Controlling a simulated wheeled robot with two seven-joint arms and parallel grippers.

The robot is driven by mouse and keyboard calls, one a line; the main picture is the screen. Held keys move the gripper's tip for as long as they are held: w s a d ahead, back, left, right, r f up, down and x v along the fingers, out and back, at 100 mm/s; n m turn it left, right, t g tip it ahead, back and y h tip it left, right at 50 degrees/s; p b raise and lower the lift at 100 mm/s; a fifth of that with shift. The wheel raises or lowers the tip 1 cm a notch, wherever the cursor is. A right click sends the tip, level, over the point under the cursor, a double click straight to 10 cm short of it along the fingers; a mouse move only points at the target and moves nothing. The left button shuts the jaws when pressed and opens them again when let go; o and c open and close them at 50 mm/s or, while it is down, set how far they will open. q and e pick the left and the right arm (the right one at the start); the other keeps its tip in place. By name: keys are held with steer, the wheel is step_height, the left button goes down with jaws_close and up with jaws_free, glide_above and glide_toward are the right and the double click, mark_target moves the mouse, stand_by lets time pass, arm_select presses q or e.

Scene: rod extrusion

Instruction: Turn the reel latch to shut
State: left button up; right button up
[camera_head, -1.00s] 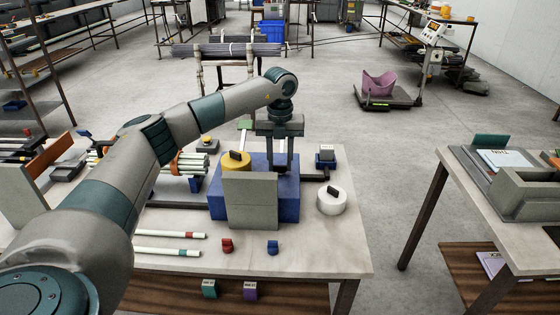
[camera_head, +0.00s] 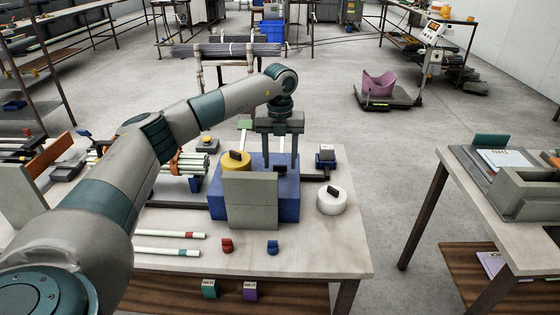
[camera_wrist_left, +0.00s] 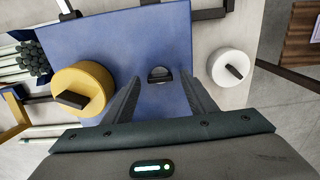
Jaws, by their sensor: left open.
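A small dark half-round knob, which looks like the latch (camera_wrist_left: 160,75), sits on the blue box (camera_wrist_left: 190,25) in the left wrist view. The blue box (camera_head: 289,197) stands on the table in the head view, partly behind a grey panel (camera_head: 250,200); the latch cannot be made out there. My left gripper (camera_head: 281,165) points down over the box with its fingers apart and empty. In the left wrist view the gripper (camera_wrist_left: 160,88) has the latch between its fingertips, with no clear contact. My right gripper is not in view.
A yellow drum (camera_head: 236,162) with a black handle stands left of the gripper. A white drum (camera_head: 331,201) with a black handle stands at the right. Pale rods (camera_head: 170,234) and small red (camera_head: 227,245) and blue (camera_head: 272,247) pieces lie in front.

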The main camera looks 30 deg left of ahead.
arm_select(q)
steer(key=shift+r, duration=0.5)
step_height(320, 180, up, 16)
steer(key=b, duration=0.2)
steer(key=shift+f, duration=0.15)
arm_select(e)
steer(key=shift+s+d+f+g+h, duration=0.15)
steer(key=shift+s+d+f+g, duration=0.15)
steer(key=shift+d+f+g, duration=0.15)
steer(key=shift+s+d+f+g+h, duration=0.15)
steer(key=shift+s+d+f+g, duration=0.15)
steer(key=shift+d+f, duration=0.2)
